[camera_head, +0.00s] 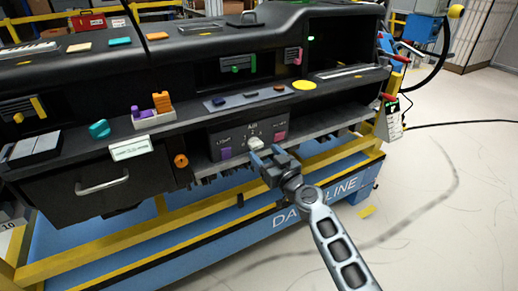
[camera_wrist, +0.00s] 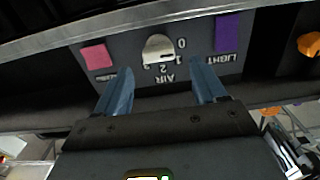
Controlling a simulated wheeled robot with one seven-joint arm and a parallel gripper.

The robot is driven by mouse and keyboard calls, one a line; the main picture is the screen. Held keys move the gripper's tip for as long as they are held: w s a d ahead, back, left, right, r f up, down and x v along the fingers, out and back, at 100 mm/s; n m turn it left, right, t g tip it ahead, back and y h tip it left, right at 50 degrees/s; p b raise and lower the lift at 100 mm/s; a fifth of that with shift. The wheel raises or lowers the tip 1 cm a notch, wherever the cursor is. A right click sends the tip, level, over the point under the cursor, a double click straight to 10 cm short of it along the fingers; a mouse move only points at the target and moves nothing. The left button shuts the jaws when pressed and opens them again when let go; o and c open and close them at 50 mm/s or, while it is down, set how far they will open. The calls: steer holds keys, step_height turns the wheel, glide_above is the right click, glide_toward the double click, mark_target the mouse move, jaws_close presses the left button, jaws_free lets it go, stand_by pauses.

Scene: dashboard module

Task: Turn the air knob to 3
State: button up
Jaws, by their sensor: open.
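The air knob (camera_head: 254,142) is a pale, whitish knob on the dark control panel (camera_head: 240,150), under the word AIR. In the wrist view, which shows the panel upside down, the knob (camera_wrist: 158,48) has the marks 0, 1, 2 and 3 around one side. I cannot tell for sure which mark it points at. My gripper (camera_head: 266,154) is in front of the panel, close to the knob. In the wrist view its two blue fingers (camera_wrist: 160,74) are spread apart, with the knob between and beyond their tips. No contact shows, and nothing is between the fingers.
A purple LIGHT button (camera_wrist: 228,33) and a pink button (camera_wrist: 95,57) flank the knob. An orange knob (camera_head: 181,161) sits left of the panel. A shelf edge (camera_head: 330,126) runs alongside the panel. The yellow and blue cart frame (camera_head: 230,205) is below. Floor at right is open.

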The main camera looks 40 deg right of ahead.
mark_target(259, 147)
steer(key=shift+x, duration=1.85)
steer(key=shift+c, duration=0.4)
steer(key=c, duration=1)
steer(key=shift+d+m, duration=0.1)
steer(key=shift+m, duration=0.3)
steer(key=m+b, duration=0.1)
steer(key=m, duration=0.3)
steer(key=shift+f+m, duration=0.1)
steer(key=shift+m, duration=0.2)
steer(key=m, duration=0.5)
steer(key=shift+s+d+m+b, duration=0.1)
steer(key=shift+d+m+b, duration=0.05)
steer(key=shift+m+b, duration=0.2)
